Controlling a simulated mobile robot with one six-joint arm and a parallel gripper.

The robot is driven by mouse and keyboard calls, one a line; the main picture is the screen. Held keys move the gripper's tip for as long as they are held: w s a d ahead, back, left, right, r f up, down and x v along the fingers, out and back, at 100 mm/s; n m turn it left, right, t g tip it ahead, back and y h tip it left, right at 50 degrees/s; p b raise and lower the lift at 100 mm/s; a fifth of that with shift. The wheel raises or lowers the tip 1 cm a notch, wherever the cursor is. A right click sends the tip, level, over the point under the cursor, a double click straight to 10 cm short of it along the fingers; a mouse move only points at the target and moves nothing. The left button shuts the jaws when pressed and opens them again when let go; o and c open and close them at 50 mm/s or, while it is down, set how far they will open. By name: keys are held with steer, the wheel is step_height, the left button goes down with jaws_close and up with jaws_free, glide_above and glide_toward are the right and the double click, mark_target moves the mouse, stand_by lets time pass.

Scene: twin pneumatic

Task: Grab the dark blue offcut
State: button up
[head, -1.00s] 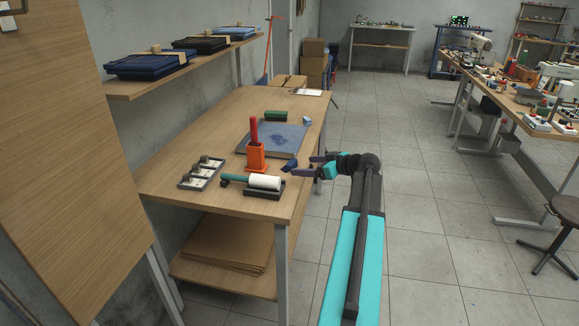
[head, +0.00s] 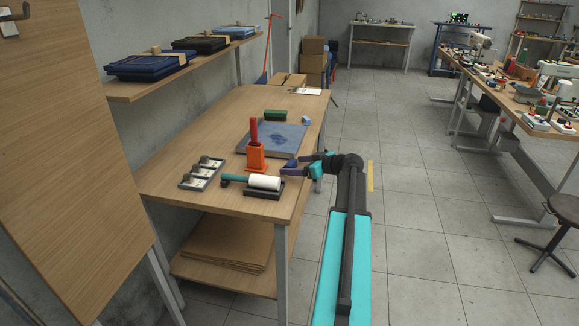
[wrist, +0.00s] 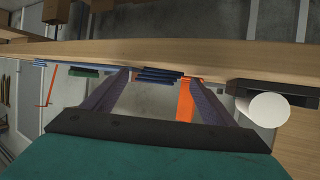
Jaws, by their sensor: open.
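The dark blue offcut (head: 291,163) is small and lies near the right edge of the wooden table (head: 215,133), in front of the blue-stained slab (head: 272,140). My gripper (head: 293,167) reaches over the table's edge from the right, its fingers around the offcut and partly hiding it. In the wrist view, the offcut (wrist: 160,74) shows as dark blue layers between the open fingertips (wrist: 158,79). I cannot tell whether either finger touches it.
An orange holder (head: 256,157) with a red-handled tool stands left of my gripper. A white roller (head: 264,183) in a dark tray lies in front. A green block (head: 276,115) lies behind the slab.

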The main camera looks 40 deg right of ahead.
steer(key=shift+c, duration=0.4)
steer(key=c, duration=1)
steer(key=shift+r, duration=0.15)
steer(key=shift+c, duration=0.2)
steer(key=shift+r+b, duration=0.4)
steer(key=shift+r, duration=0.7)
steer(key=s+a+r+b, duration=0.1)
steer(key=s, duration=0.7)
steer(key=s+a+r+b, duration=0.1)
steer(key=s, duration=0.6)
steer(key=shift+s+a+r+b, duration=0.25)
steer(key=shift+s+a+b, duration=0.05)
steer(key=shift+s+b, duration=0.1)
